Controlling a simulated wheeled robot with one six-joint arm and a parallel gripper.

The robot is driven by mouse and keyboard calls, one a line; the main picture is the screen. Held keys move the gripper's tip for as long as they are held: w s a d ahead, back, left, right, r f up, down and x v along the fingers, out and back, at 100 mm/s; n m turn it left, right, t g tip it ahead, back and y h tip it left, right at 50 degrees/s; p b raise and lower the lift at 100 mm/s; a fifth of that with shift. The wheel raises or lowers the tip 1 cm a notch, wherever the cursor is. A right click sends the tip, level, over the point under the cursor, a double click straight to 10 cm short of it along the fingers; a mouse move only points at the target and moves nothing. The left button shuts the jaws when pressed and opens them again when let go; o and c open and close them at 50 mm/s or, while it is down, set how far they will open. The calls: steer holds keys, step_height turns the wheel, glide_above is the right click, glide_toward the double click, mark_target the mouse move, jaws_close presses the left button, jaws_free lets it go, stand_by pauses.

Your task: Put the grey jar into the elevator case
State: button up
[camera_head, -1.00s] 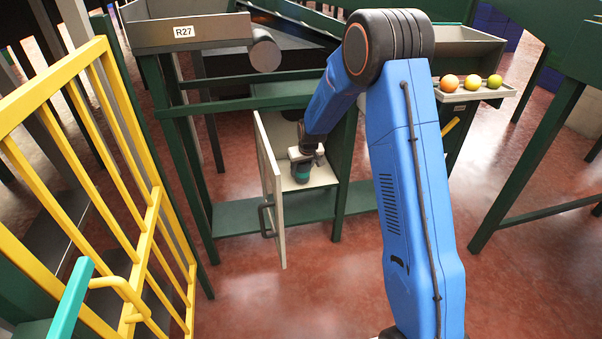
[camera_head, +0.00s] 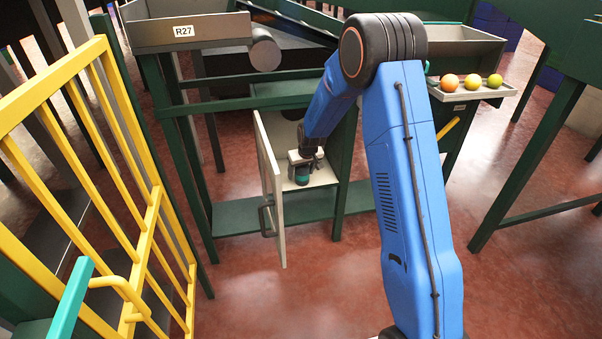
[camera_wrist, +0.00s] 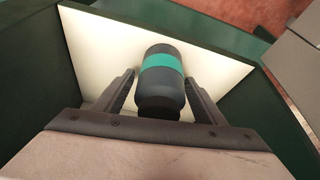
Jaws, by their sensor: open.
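The grey jar (camera_wrist: 160,90), with a teal band and a dark lid, shows in the middle of the wrist view. In the head view its teal part (camera_head: 302,179) shows below my gripper (camera_head: 304,163). My gripper is open, with one finger on each side of the jar and a gap beside it. The jar is inside the open cabinet, which seems to be the elevator case, over its white floor (camera_head: 322,176). The same white floor (camera_wrist: 95,60) lies behind the jar in the wrist view. I cannot tell exactly how its base rests.
The cabinet's pale door (camera_head: 271,195) stands open on the left. Green frame posts (camera_head: 345,180) stand close on the right. A yellow barrier (camera_head: 110,150) fills the far left. An orange (camera_head: 449,82) and other fruits sit on a tray at the right. The red floor in front is clear.

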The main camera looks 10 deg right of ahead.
steer(key=a+v, duration=0.1)
steer(key=v, duration=1.1)
steer(key=s+d+r, duration=0.2)
steer(key=s+r, duration=0.6)
steer(key=s, duration=0.3)
steer(key=s+d+r, duration=0.3)
steer(key=s+r, duration=0.6)
steer(key=s, duration=0.2)
steer(key=s+d+r+m, duration=0.1)
steer(key=s+d, duration=0.1)
steer(key=s, duration=2.5)
steer(key=shift+s+d+m+h, duration=0.3)
steer(key=shift+m, duration=0.1)
steer(key=shift+a+r, duration=0.1)
steer(key=shift+r, duration=0.05)
